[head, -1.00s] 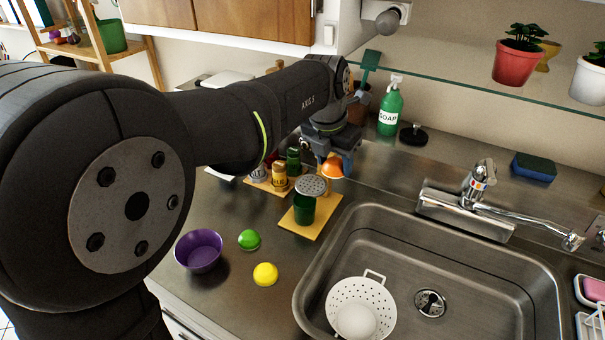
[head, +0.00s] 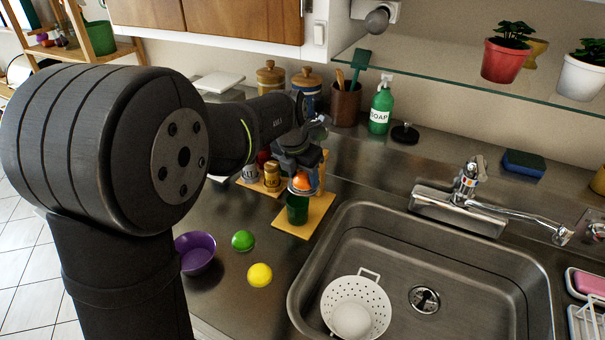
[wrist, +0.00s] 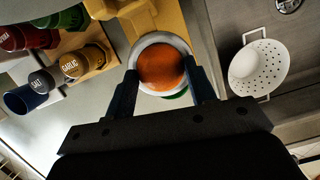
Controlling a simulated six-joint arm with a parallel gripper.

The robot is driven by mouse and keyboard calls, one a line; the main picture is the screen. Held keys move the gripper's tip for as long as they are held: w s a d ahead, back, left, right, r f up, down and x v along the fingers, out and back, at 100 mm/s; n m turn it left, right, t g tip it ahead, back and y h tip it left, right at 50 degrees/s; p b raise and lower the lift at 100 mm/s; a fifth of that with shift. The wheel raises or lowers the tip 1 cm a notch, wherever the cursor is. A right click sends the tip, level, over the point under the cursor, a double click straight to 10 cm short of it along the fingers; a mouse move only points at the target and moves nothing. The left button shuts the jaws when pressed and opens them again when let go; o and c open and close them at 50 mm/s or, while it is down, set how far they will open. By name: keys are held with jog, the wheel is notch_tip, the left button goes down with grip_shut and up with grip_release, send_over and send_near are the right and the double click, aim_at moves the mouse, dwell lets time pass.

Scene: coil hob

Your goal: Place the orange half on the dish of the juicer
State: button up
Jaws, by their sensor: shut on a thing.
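The orange half (head: 301,181) is between the fingers of my gripper (head: 303,172), which is shut on it. In the wrist view the orange half (wrist: 160,67) appears over the round pale dish of the juicer (wrist: 149,41), between the two fingertips (wrist: 162,76). In the head view it sits directly above the green cup (head: 297,208) on the wooden juicer stand (head: 318,212). The dish is mostly hidden there by the orange half and gripper. I cannot tell whether the orange half touches the dish.
Spice jars (head: 271,175) stand just left of the juicer. A purple bowl (head: 195,251), a green fruit half (head: 243,240) and a yellow one (head: 260,274) are in front. The sink with a white colander (head: 356,305) is on the right.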

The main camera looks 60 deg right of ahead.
aim_at(302, 176)
jog(key=shift+f, duration=0.1)
jog(key=o, duration=1)
jog(key=shift+c, duration=0.2)
jog(key=v, duration=1.2)
jog(key=x, duration=1.2)
jog(key=shift+f, duration=0.25)
notch_tip(302, 176, up, 3)
jog(key=shift+r, duration=0.75)
